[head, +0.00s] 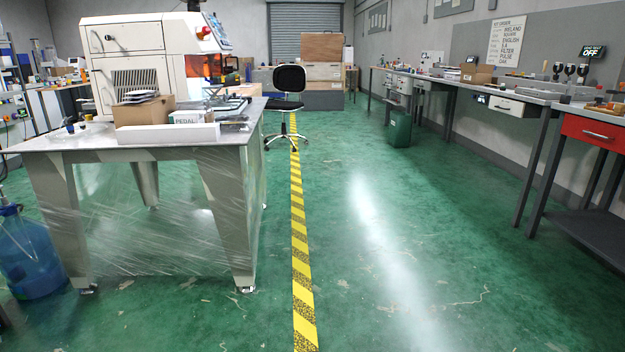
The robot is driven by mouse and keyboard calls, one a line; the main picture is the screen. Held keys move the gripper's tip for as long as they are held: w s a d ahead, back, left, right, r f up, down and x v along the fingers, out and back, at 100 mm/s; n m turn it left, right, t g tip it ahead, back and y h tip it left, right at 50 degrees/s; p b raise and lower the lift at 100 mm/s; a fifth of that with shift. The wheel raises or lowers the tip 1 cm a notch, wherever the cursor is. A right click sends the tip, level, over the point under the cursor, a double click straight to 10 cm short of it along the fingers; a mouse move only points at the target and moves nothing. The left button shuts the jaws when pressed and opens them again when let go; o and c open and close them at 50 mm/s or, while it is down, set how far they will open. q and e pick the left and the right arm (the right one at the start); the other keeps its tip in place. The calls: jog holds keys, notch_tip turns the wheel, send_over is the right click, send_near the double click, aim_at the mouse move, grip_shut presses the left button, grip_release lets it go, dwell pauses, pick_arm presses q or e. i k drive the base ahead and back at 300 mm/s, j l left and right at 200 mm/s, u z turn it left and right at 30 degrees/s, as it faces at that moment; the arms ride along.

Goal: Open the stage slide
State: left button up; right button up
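A white and beige machine (150,58) with an orange window (204,66) stands on a metal table at the left. I cannot make out which part is the stage slide; the machine's lower front is partly hidden behind boxes, and its right side is seen at a steep angle. Neither my left nor my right gripper shows in the head view.
The wrapped table (228,160) carries a cardboard box (143,112). A black chair (288,82) stands behind it. A striped yellow line (299,230) crosses open green floor. Benches (470,85), a green bin (399,127) and a red drawer (592,133) line the right.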

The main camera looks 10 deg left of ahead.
aim_at(214, 102)
jog(key=i, duration=2.4)
jog(key=i+l+u, duration=0.15)
jog(key=i+u, duration=0.3)
jog(key=i, duration=0.2)
jog(key=i+l+u, duration=0.35)
jog(key=i+u, duration=0.15)
jog(key=i+l+u, duration=0.45)
jog(key=i+l, duration=0.15)
jog(key=i+l+u, duration=0.5)
jog(key=l, duration=0.25)
